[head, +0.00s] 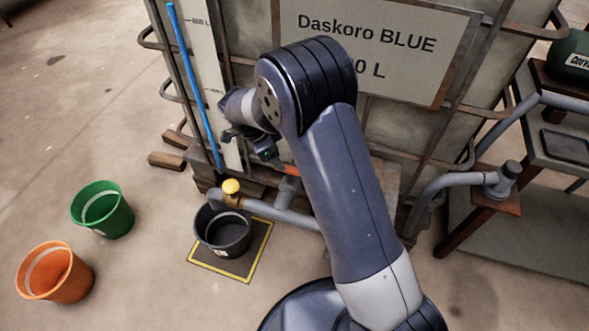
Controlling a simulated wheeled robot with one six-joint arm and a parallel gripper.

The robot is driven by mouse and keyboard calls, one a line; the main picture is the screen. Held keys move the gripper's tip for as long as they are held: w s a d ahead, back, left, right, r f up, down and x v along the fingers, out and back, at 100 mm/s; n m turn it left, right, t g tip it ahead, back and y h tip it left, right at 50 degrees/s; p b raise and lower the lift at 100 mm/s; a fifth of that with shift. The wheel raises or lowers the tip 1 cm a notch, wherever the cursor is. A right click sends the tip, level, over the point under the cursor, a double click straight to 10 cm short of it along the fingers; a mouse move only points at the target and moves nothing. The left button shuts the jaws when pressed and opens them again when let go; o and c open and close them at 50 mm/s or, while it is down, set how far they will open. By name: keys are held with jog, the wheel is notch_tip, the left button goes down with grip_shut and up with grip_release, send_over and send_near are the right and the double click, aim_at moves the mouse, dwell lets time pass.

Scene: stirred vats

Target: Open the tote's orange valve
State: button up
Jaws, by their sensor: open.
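The tote (240,75) is a large pale caged container with a "Daskoro BLUE" sign (375,45). A small strip of orange (285,169), apparently the valve handle, shows low on its front by the grey outlet pipe (282,214). My arm and gripper hide part of the valve, so its position is unclear. My gripper (250,148) is open in front of the tote, up and left of the orange strip in the picture. I cannot tell whether they touch. A yellow knob (231,186) sits at the pipe's left end.
A black bucket (223,232) stands under the pipe end on a yellow-edged mat (232,274). Green (103,209) and orange (56,273) buckets stand to the left. A table (555,150) is at right.

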aim_at(289, 171)
jog(key=shift+m, duration=0.3)
jog(key=b+x, duration=0.1)
jog(key=x, duration=0.3)
jog(key=w+x, duration=0.1)
jog(key=x, duration=0.3)
jog(key=b+x, duration=0.1)
jog(key=x, duration=0.3)
jog(key=shift+w+a+b, duration=0.15)
jog(key=shift+a+b, duration=0.1)
jog(key=shift+b, duration=0.05)
jog(key=shift+c, duration=0.2)
jog(key=shift+w+a+r, duration=0.1)
jog(key=shift+r, duration=0.05)
grip_shut()
